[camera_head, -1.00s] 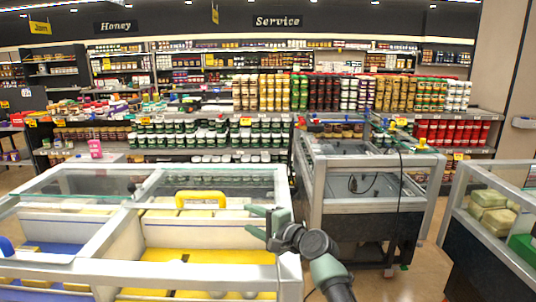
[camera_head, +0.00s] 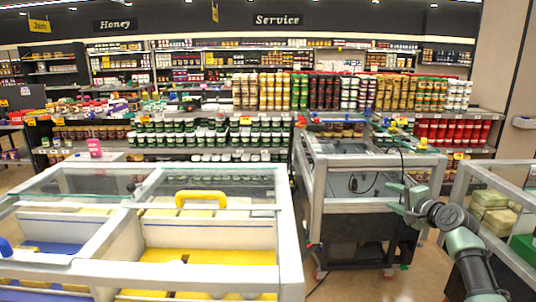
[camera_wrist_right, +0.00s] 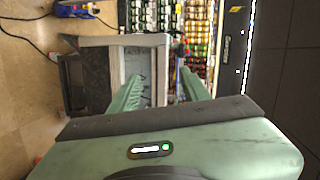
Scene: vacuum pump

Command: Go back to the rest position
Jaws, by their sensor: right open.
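My right gripper (camera_head: 398,199) is in the right part of the head view, in front of the grey glass-topped case (camera_head: 365,204). Its two green fingers point left and stand apart with nothing between them. In the right wrist view, the same open fingers (camera_wrist_right: 155,92) show, with the case (camera_wrist_right: 92,75) beyond them, turned sideways. My left gripper is in neither view.
A freezer chest (camera_head: 285,235) with a yellow handle (camera_head: 201,199) fills the front left. Another case (camera_head: 514,220) with pale packages stands at the right edge. Floor (camera_head: 385,286) shows between them. Shelves of jars and cans (camera_head: 350,93) line the back.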

